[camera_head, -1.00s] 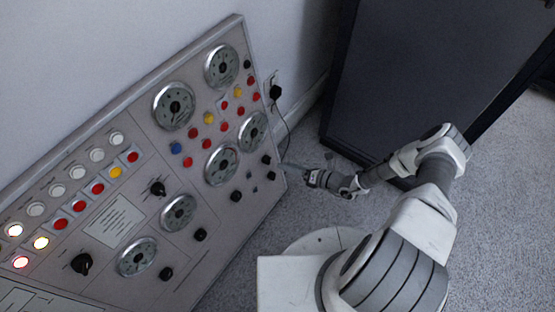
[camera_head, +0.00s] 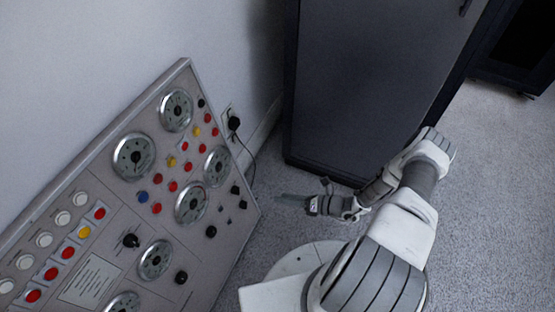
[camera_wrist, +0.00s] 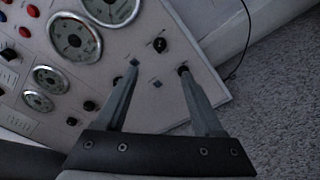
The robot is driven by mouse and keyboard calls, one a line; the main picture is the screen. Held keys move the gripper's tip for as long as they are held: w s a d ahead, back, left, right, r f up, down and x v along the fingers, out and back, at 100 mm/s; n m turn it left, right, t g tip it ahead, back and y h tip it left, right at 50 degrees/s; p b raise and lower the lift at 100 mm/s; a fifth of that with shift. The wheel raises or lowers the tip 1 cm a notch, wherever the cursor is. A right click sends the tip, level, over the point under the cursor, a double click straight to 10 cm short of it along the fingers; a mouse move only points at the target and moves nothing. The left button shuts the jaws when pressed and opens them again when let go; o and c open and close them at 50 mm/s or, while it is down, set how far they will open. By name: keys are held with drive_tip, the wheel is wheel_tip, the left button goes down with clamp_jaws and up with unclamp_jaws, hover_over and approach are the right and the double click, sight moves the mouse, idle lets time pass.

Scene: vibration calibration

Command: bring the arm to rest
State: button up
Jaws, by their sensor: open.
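My gripper (camera_head: 280,199) is at the end of my arm, just right of the control panel's lower right edge in the head view. In the wrist view my gripper (camera_wrist: 160,68) has its two fingers spread apart with nothing between them. The grey control panel (camera_head: 215,262) leans by the wall with gauges, coloured buttons and black knobs. In the wrist view the panel (camera_wrist: 170,105) lies behind the fingers, with a black knob (camera_wrist: 160,45) beyond the fingertips. I cannot tell whether a fingertip touches the panel.
A dark cabinet (camera_head: 370,90) stands behind my arm. A wall outlet with a black plug (camera_head: 234,123) and a hanging cord is right of the panel. Another dark piece of furniture (camera_head: 520,60) is at the upper right. Carpet (camera_head: 490,210) on the right is clear.

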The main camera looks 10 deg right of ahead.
wheel_tip(320, 180, up, 31)
drive_tip(key=w+d+n+g+h, duration=0.15)
drive_tip(key=n+g+h, duration=0.45)
drive_tip(key=n, duration=1.3)
drive_tip(key=s+a+r+n+t+h, duration=0.1)
drive_tip(key=s+r+n+t+h, duration=0.15)
drive_tip(key=s+r+n, duration=0.75)
drive_tip(key=s+a+r+n+t+h, duration=0.1)
drive_tip(key=s+r+n+h, duration=0.5)
drive_tip(key=r, duration=0.8)
wheel_tip(320, 180, up, 24)
drive_tip(key=s+m+y+p, duration=0.1)
drive_tip(key=y+p, duration=0.1)
drive_tip(key=p, duration=2.1)
drive_tip(key=shift+s+p, duration=0.25)
drive_tip(key=shift+p, duration=0.15)
drive_tip(key=shift+f, duration=0.2)
drive_tip(key=c, duration=0.3)
drive_tip(key=shift+a, duration=0.2)
